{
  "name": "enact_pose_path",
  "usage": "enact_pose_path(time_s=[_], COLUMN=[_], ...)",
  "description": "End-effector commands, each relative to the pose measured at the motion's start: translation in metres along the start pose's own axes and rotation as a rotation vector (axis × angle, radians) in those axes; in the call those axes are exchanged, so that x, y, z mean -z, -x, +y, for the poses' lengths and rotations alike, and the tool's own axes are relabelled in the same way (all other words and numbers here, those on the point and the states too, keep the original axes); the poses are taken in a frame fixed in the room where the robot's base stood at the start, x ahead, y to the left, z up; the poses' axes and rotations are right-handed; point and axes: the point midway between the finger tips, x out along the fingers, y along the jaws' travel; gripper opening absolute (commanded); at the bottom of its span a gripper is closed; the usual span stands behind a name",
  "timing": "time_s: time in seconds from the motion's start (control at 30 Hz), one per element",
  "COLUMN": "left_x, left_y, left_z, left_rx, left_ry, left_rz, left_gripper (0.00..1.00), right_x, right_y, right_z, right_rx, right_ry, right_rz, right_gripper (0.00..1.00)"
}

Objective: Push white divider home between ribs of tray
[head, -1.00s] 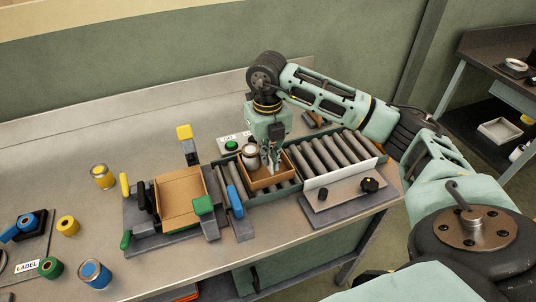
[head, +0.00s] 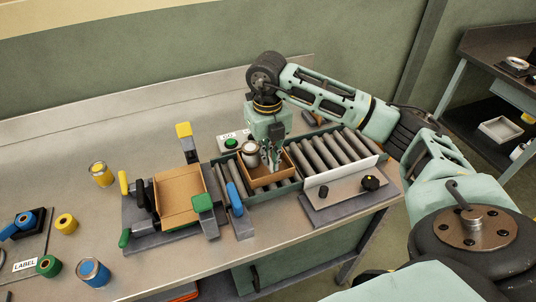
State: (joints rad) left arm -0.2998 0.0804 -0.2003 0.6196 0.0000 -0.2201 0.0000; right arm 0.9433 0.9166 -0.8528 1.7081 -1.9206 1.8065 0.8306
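A brown open tray (head: 286,175) sits on the roller track in the middle of the bench. A pale jar or can with a light rim (head: 250,150) stands at its back left. My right gripper (head: 271,168) points straight down, with its fingertips inside the tray, just right of the jar. The fingers look close together, but they are too small to show whether they are open or shut on something. I cannot make out the white divider or the tray's ribs; the gripper hides part of the tray's inside. My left gripper is not in view.
A clamp fixture holding a brown box (head: 180,197) stands left of the rollers (head: 326,150). A plate with black knobs (head: 343,188) is in front of the rollers. Several cans, including a yellow one (head: 101,174), stand at the left. The bench's back left is clear.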

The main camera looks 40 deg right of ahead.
Motion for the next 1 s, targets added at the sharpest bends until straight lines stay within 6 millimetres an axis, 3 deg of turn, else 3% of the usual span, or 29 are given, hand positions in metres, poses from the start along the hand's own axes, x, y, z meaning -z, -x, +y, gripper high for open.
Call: enact_pose_path(time_s=[0.3, 0.6, 0.8, 1.0], left_x=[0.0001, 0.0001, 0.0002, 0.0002], left_y=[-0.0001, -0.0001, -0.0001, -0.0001], left_z=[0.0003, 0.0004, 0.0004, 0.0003], left_rx=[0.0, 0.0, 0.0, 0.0], left_ry=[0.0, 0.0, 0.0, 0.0], left_rz=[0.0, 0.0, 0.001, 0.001], left_gripper=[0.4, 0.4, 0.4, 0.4], right_x=[-0.0001, -0.0001, -0.0001, 0.0], right_y=[-0.0001, -0.0002, -0.0002, -0.0003], right_z=[-0.0001, -0.0001, -0.0001, 0.0], right_rx=[0.0, 0.0, 0.0, 0.0], right_ry=[0.0, 0.0, 0.0, 0.0], right_rz=[0.0, 0.0, 0.0, 0.0], right_gripper=[0.0, 0.27, 0.27, 0.42])
